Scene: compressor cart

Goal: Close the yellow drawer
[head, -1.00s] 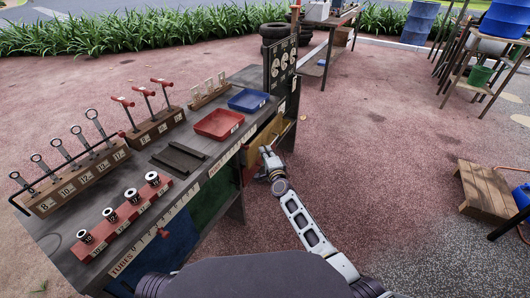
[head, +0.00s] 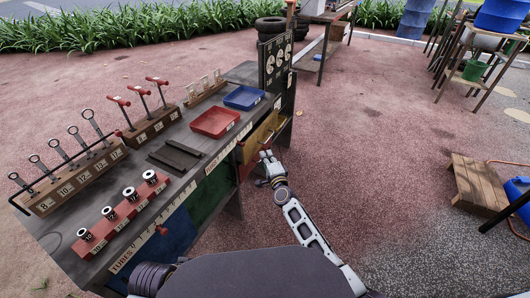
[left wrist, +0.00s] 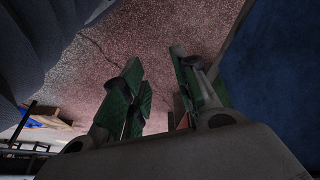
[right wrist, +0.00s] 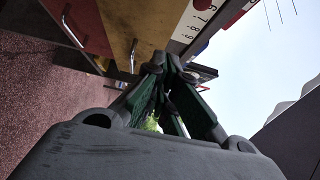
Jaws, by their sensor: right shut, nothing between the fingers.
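The yellow drawer (head: 263,132) is in the bench's right-hand end, below the blue tray. In the right wrist view, its yellow front (right wrist: 128,28) has a metal handle and looks about level with the red front beside it; I cannot tell whether a small gap remains. My right gripper (head: 265,158) is shut and empty, just in front of the drawer fronts and apart from the yellow one. Its closed fingers (right wrist: 164,62) show in the right wrist view. My left gripper (left wrist: 163,78) is open and empty, with pavement beyond its fingers.
The bench top (head: 170,185) carries wrenches, sockets, a red tray (head: 215,123) and a blue tray (head: 244,97). A red front (right wrist: 88,22) is beside the yellow one. The paved ground between is free.

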